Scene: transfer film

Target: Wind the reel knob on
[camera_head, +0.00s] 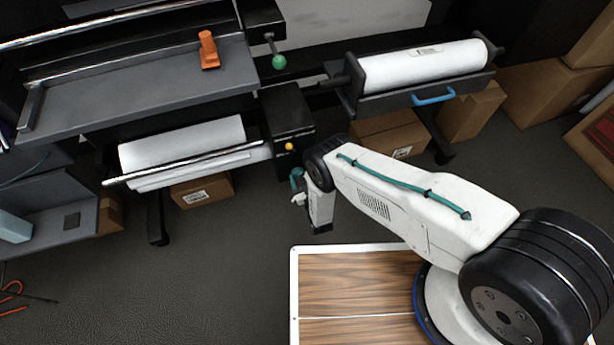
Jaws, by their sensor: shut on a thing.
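My gripper (298,187) is small in the head view, beside the bent end of my white arm and just below the black drive box (288,118) of the film machine. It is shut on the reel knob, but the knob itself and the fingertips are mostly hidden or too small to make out. A small yellow round part (289,146) shows on the box front, just above my gripper. The lower white film roll (182,143) lies to the left of the box, with a metal bar across its front.
A green-ended lever (279,62) stands above the box, and an orange tool (208,50) sits on the grey bed. A white roll (424,64) lies in a blue-handled tray at right. Cardboard boxes (202,190) stand below. The floor at lower left is mostly clear.

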